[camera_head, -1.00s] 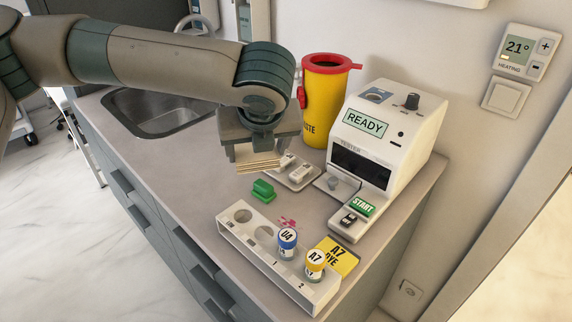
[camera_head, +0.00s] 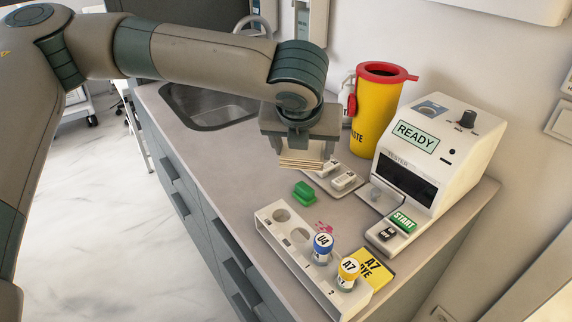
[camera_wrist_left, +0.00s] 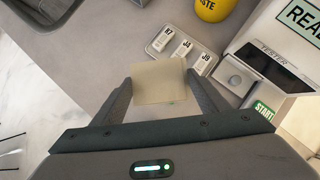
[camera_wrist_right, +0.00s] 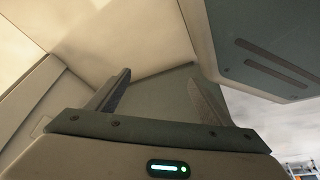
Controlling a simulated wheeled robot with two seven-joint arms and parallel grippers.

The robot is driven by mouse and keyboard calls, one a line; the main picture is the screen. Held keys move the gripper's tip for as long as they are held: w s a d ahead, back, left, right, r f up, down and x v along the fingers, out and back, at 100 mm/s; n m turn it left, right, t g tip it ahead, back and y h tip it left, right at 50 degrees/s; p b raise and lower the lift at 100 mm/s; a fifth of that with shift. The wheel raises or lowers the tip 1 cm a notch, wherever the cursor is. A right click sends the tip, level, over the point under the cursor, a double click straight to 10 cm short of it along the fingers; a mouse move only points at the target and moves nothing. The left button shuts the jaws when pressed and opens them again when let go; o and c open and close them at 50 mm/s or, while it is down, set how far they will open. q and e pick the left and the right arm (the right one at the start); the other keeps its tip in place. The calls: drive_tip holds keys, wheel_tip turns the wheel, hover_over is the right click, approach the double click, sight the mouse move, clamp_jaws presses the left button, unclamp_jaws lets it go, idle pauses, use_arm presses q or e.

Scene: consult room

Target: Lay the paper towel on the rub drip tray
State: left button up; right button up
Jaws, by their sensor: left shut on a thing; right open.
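My left gripper (camera_head: 300,155) is shut on a tan, layered square, which looks like the folded paper towel (camera_head: 302,164). It holds the towel above the counter, near the slide tray and the green block. In the left wrist view the towel (camera_wrist_left: 159,82) lies flat between the two fingers. I cannot make out a rub drip tray with certainty in any view. My right gripper (camera_wrist_right: 160,95) shows only in its own wrist view, open and empty, with pale surfaces around it.
The counter (camera_head: 225,150) holds a sink (camera_head: 210,108), yellow waste bin (camera_head: 375,115), white tester (camera_head: 435,150), slide tray (camera_head: 352,187), green block (camera_head: 304,192) and white rack (camera_head: 290,240) with two vials. A yellow card (camera_head: 374,266) and a pink mark (camera_head: 324,226) lie near the rack.

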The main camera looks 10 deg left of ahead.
use_arm(q)
drive_tip(key=w+a+f, duration=0.1)
drive_tip(key=a, duration=0.1)
drive_tip(key=w+a+f, duration=0.2)
drive_tip(key=a, duration=0.1)
drive_tip(key=w+a+f+p, duration=0.1)
drive_tip(key=a+f, duration=0.1)
drive_tip(key=shift+w+a+f, duration=0.1)
drive_tip(key=shift+w+a, duration=0.2)
drive_tip(key=shift+a, duration=0.1)
drive_tip(key=shift+w+a+f, duration=0.25)
drive_tip(key=shift+a+f, duration=0.05)
drive_tip(key=shift+a, duration=0.05)
drive_tip(key=shift+f, duration=2)
use_arm(e)
drive_tip(key=shift+w+a+r+t, duration=0.3)
drive_tip(key=shift+a+r+t, duration=0.1)
drive_tip(key=shift+a, duration=0.25)
